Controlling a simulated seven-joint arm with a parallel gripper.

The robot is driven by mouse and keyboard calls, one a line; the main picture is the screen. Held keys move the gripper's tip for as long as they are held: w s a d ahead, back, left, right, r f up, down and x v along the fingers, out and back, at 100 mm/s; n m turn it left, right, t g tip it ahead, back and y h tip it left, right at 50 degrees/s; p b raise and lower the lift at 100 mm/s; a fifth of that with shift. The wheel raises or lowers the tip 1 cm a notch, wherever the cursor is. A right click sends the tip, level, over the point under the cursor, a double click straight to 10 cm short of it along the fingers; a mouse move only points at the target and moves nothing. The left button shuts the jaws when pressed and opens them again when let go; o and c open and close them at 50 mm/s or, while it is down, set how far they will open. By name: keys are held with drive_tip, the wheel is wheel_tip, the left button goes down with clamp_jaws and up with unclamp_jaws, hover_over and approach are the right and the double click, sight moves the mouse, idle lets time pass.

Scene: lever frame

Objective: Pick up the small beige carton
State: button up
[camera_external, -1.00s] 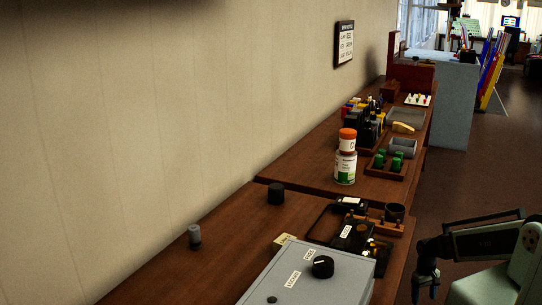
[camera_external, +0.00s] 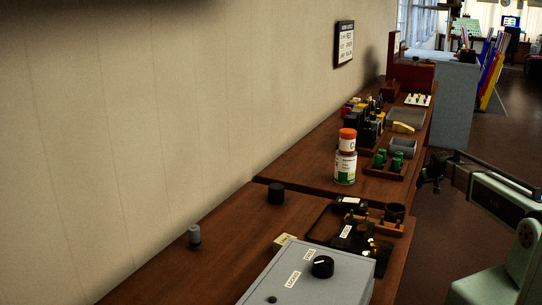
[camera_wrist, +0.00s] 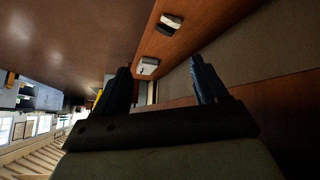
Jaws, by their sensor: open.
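A small beige carton (camera_external: 283,241) sits on the brown wooden bench, partly hidden behind the grey switch box (camera_external: 305,277) in the external view. My gripper (camera_external: 428,184) is raised at the bench's right side, well to the right of the carton and apart from it. In the wrist view the two dark fingers (camera_wrist: 160,70) stand apart with nothing between them. I cannot make out the carton in the wrist view.
A black tray (camera_external: 322,228) with small parts lies behind the grey box. A white jar (camera_external: 345,170) with an orange top stands farther back near green cylinders (camera_external: 397,160). A black cylinder (camera_external: 276,194) and a grey peg (camera_external: 195,236) stand on the left, with bare wood between.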

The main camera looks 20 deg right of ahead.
drive_tip(key=w+d+r+t+h, duration=0.1)
drive_tip(key=w+d+r+t, duration=0.2)
drive_tip(key=r, duration=0.7)
drive_tip(key=w+d+r+h, duration=0.2)
drive_tip(key=d+r, duration=0.3)
drive_tip(key=r, duration=0.5)
drive_tip(key=w+d+r+t+h, duration=0.1)
drive_tip(key=w+d+r+t, duration=0.2)
drive_tip(key=r, duration=0.7)
drive_tip(key=w+a+r+y, duration=0.1)
drive_tip(key=w+a+r, duration=0.3)
drive_tip(key=a+r, duration=0.85)
drive_tip(key=s+a+f+n+g+y, duration=0.1)
drive_tip(key=s+a+f+n+y, duration=0.15)
drive_tip(key=a, duration=0.95)
drive_tip(key=s+a+f+n+g+y, duration=0.1)
drive_tip(key=a+f+n+g+y, duration=0.2)
drive_tip(key=a, duration=1)
drive_tip(key=s+a+f+n+y, duration=0.2)
drive_tip(key=a+f+n, duration=0.15)
drive_tip(key=a, duration=0.85)
drive_tip(key=n+g+y, duration=0.3)
drive_tip(key=n+g, duration=0.9)
drive_tip(key=n, duration=0.7)
approach(286, 239)
drive_tip(key=shift+x, duration=5.35)
